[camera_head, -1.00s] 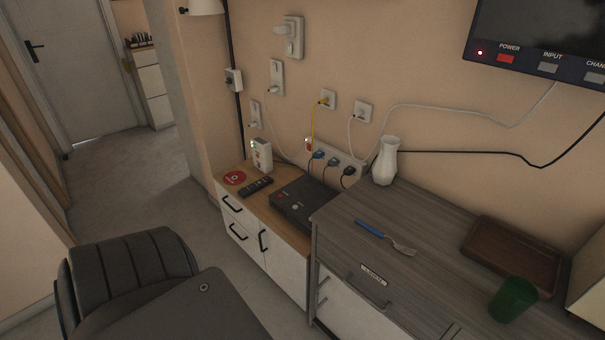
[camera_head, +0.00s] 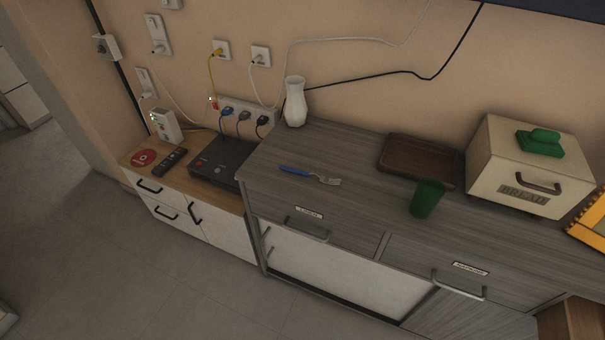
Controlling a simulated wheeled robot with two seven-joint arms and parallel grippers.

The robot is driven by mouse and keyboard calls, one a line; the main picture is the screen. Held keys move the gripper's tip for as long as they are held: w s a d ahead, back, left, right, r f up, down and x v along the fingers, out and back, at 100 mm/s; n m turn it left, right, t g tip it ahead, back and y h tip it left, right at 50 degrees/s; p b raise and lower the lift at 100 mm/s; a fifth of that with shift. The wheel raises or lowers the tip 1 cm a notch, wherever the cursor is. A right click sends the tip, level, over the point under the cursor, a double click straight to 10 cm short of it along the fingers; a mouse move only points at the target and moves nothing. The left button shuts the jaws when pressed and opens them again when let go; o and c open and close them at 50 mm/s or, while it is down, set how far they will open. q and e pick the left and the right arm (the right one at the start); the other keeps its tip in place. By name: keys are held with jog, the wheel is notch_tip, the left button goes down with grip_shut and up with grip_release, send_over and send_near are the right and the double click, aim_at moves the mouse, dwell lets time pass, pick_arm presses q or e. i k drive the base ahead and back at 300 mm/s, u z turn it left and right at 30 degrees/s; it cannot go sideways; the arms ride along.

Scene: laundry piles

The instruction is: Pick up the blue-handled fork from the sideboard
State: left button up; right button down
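The blue-handled fork (camera_head: 309,175) lies flat on the grey wood top of the sideboard (camera_head: 341,206), near its left end. Its blue handle points left and its metal tines point right. Nothing covers it. Neither of my grippers shows in the head view.
A white vase (camera_head: 295,103) stands behind the fork. A brown tray (camera_head: 416,161), a green cup (camera_head: 427,198) and a bread box (camera_head: 529,166) stand to the right. A lower cabinet (camera_head: 225,233) with a black box (camera_head: 221,161) adjoins on the left. The floor (camera_head: 130,270) in front is clear.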

aim_at(324, 180)
jog(key=z, duration=3.25)
jog(key=k, duration=1.2)
jog(key=u, duration=2)
